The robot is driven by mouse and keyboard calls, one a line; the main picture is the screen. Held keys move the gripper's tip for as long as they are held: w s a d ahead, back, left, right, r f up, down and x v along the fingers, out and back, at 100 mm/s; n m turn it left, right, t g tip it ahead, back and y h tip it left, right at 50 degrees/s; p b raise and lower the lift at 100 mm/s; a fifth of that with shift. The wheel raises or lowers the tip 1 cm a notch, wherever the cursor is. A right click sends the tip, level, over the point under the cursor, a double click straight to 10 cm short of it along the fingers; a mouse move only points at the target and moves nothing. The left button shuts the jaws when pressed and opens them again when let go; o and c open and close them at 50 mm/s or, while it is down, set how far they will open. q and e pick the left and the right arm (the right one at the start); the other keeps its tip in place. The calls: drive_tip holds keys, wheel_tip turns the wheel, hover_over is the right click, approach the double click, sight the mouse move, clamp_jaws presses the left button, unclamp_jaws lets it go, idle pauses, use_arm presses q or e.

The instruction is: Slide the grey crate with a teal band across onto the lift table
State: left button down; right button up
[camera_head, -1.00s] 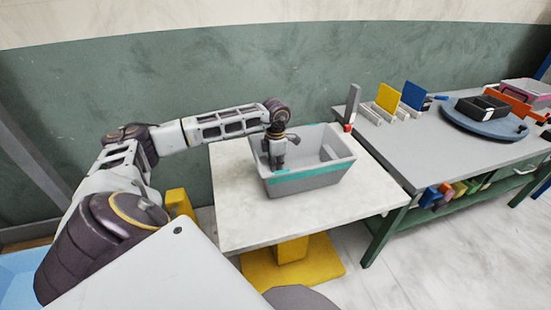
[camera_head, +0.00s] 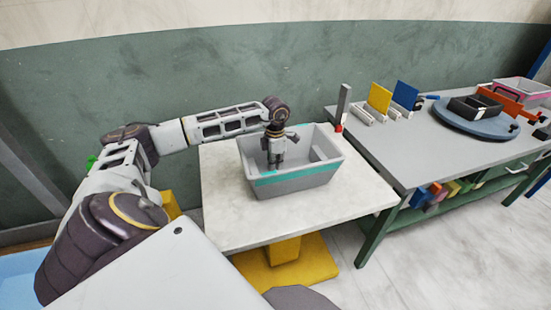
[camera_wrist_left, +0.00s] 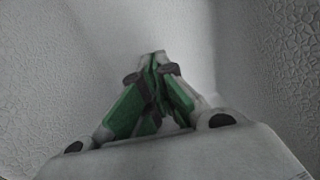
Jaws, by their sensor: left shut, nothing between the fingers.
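The grey crate (camera_head: 296,187) has a teal band (camera_head: 290,174) along its front and stands upright on the lift table (camera_head: 235,221), a pale top over a yellow base. The crate is wholly on the top, with bare surface around it. My left gripper (camera_head: 275,165) reaches down into the crate from above, fingers shut with nothing between them. In the left wrist view the shut fingers (camera_wrist_left: 158,58) point at grey textured surfaces, which look like the crate's inside (camera_wrist_left: 255,45). Whether the fingertips touch the crate, I cannot tell. My right gripper is not in view.
A grey-topped bench (camera_head: 405,150) with green legs stands right of the lift table. It carries a post with a red base (camera_head: 341,107), yellow (camera_head: 379,97) and blue (camera_head: 405,95) panels, and a blue disc (camera_head: 470,122) with a black tray (camera_head: 475,106).

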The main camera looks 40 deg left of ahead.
use_arm(q)
drive_tip(key=shift+w+r, duration=0.1)
drive_tip(key=shift+r, duration=0.3)
drive_tip(key=shift+s+a+r, duration=0.1)
drive_tip(key=shift+s+r, duration=0.1)
drive_tip(key=shift+r, duration=1.1)
wheel_tip(320, 180, up, 6)
drive_tip(key=shift+r, duration=0.2)
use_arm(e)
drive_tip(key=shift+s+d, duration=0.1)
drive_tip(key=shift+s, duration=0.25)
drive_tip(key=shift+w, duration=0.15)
